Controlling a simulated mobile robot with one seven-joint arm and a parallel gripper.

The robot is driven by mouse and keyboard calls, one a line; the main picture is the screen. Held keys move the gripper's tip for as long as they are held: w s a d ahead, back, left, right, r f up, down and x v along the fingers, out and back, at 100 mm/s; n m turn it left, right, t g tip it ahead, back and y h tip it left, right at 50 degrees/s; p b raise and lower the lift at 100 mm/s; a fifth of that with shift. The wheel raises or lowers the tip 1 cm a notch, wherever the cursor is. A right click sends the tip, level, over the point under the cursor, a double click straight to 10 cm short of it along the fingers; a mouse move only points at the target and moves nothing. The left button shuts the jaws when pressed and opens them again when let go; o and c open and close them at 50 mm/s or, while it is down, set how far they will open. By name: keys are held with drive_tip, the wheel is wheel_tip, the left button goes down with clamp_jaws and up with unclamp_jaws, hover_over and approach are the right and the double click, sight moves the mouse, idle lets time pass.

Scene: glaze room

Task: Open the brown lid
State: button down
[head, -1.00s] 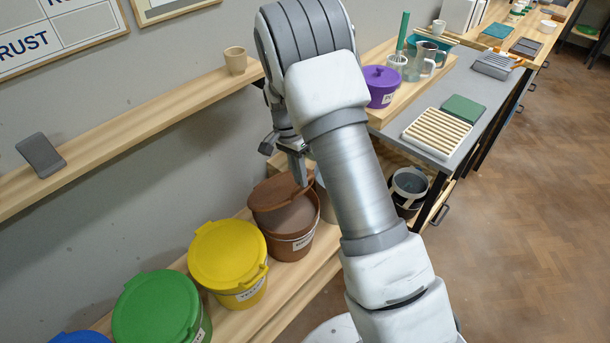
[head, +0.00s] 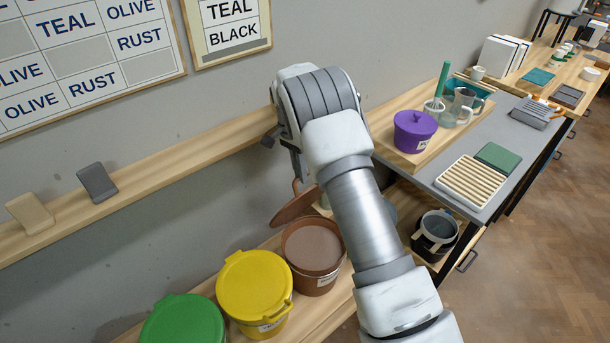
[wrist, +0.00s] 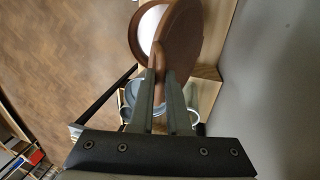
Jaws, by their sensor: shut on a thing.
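The brown lid (head: 296,206) stands tilted steeply up at the back of the brown bucket (head: 318,280). The bucket's mouth is uncovered and shows brown contents. My gripper (head: 299,179) is above the back of the bucket, partly hidden by my arm. Whether the lid still joins the bucket rim is hidden.
A yellow lidded bucket (head: 254,283) and a green one (head: 182,322) stand left of the brown bucket. The wall shelf (head: 150,165) runs behind. A purple pot (head: 414,131) stands on the bench to the right. The floor (head: 545,240) at right is clear.

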drive_tip(key=shift+s+a+f, duration=0.15)
drive_tip(key=shift+a+f, duration=0.1)
drive_tip(key=shift+f, duration=0.15)
drive_tip(key=c, duration=0.9)
unclamp_jaws()
drive_tip(key=shift+r, duration=0.1)
drive_tip(key=p+v, duration=0.1)
drive_tip(key=v, duration=1.6)
drive_tip(key=shift+w+r+p, duration=0.25)
drive_tip(key=shift+p, duration=0.15)
